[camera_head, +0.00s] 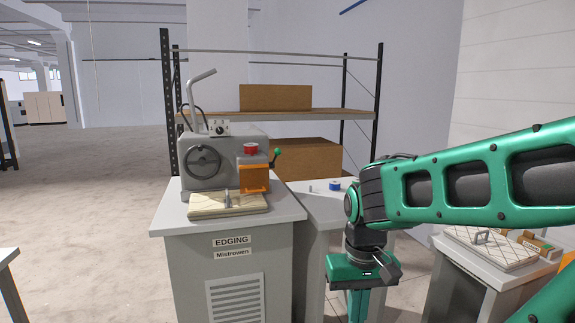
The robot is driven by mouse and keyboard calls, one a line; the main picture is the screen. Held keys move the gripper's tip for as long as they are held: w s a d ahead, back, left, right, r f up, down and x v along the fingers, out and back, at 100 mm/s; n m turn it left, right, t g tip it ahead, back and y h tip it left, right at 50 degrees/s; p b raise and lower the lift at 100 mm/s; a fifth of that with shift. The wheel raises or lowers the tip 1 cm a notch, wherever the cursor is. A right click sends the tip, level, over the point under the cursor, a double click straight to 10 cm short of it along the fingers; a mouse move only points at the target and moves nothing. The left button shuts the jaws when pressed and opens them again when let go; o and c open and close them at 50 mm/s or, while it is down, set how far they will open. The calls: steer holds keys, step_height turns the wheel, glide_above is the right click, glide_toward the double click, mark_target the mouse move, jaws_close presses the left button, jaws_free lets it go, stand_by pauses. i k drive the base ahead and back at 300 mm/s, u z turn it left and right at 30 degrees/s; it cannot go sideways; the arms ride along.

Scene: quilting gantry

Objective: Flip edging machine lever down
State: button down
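The edging machine (225,153) stands on a grey cabinet labelled "EDGING" at centre left. A bent grey handle (198,88) rises above the machine's top left. My gripper (362,305) hangs pointing down at lower centre right, well to the right of and below the lever, apart from it. Its fingertips run out of the bottom edge, so its opening is not clear.
A quilted pad (206,207) lies in front of the machine. A side table (310,203) with a blue roll (335,184) adjoins the cabinet. A shelf with cardboard boxes (275,97) stands behind. Another table with a quilted piece (490,247) is at right. The floor at left is open.

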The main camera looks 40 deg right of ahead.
mark_target(278, 152)
steer(key=k, duration=0.55)
steer(key=u, duration=0.1)
steer(key=i, duration=1.15)
steer(key=z, duration=0.35)
steer(key=i, duration=1.15)
steer(key=z, duration=0.75)
steer(key=i, duration=0.45)
steer(key=u, duration=0.05)
steer(key=k, duration=0.1)
steer(key=u, duration=0.15)
